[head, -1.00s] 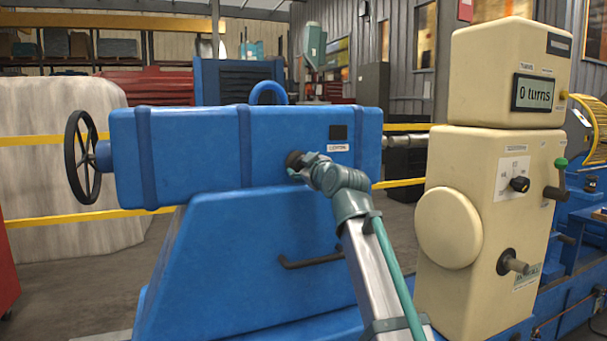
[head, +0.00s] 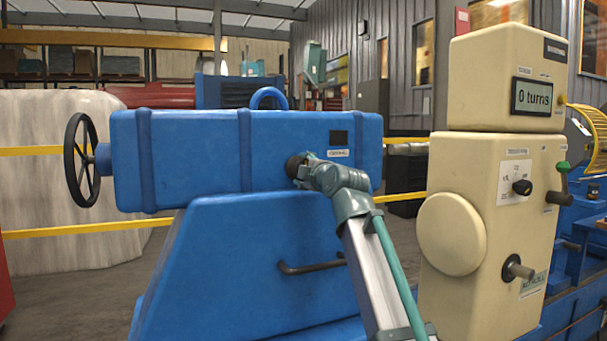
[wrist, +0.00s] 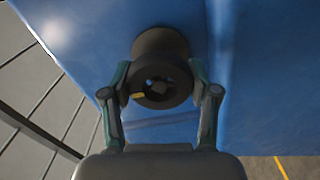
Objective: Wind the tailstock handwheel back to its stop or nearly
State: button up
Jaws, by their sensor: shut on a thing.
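The tailstock (head: 190,160) is a long blue housing on a sloped blue base. Its handwheel (head: 69,160), a dark spoked wheel, stands upright at the left end, and nothing is touching it. My gripper (wrist: 160,80) is shut on a dark round knob on the housing's front face, one finger on each side. The knob (wrist: 162,45) has a hollow end and a small yellow mark at its lower left. In the head view the knob (head: 293,164) is partly hidden by my gripper. The display (head: 533,97) reads "0 turns".
A cream control cabinet (head: 465,170) with a dial, levers and a round cover stands right of my arm. A dark bent handle (head: 308,266) sticks out of the blue base below my gripper. Yellow rails (head: 85,227) run behind.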

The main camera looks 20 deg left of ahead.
dwell(0.5)
jog(key=o, duration=1.2)
jog(key=shift+s+d, duration=0.1)
jog(key=v, duration=1.1)
jog(key=shift+s+d, duration=0.25)
jog(key=shift+d, duration=0.1)
